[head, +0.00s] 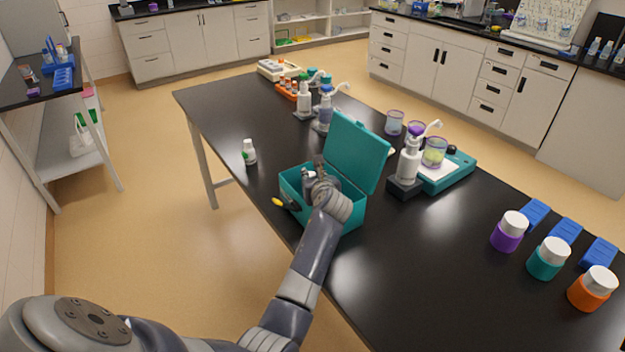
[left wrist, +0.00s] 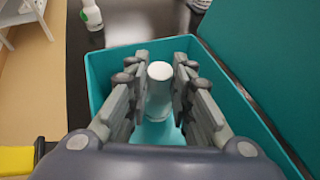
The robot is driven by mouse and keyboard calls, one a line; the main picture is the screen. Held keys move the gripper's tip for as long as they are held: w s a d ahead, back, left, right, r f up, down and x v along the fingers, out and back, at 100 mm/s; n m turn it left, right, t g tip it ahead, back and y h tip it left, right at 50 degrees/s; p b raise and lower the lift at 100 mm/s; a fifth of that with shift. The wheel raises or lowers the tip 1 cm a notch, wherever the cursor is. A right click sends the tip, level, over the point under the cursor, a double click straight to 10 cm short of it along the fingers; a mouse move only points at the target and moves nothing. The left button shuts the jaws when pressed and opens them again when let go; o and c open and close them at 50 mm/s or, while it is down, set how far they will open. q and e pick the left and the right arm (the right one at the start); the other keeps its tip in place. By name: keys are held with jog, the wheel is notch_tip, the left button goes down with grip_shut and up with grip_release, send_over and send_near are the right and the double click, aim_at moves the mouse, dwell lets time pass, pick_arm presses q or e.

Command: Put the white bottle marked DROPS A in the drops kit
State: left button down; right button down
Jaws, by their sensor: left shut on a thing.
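The drops kit is a teal box (head: 348,218) with its lid (head: 357,152) standing open; its wall also shows in the left wrist view (left wrist: 97,75). My left gripper (head: 319,180) reaches down into the box. In the left wrist view its fingers are closed on both sides of a white-capped bottle (left wrist: 160,72), upright inside the box walls. Its marking is not readable, and I cannot tell whether it touches the box floor. A second white bottle with a green mark (head: 249,152) stands on the table left of the box; the left wrist view shows it too (left wrist: 91,16). My right gripper is not in view.
A black-and-yellow object (head: 280,203) is at the box's left side. A white pump bottle (head: 409,162) stands on a black base right of the lid. Purple, teal and orange jars (head: 546,258) stand at the right. The black table (head: 225,115) is clear at the left.

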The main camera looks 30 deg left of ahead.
pick_arm(q)
jog(key=shift+f, duration=0.75)
dwell(0.4)
jog(key=shift+s+d+f+b, duration=0.1)
jog(key=shift+s+f+b, duration=0.15)
jog(key=shift+f, duration=0.3)
jog(key=c, duration=1.3)
grip_release()
jog(key=v, duration=0.8)
jog(key=r+v, duration=0.1)
jog(key=v, duration=0.3)
jog(key=shift+w, duration=0.2)
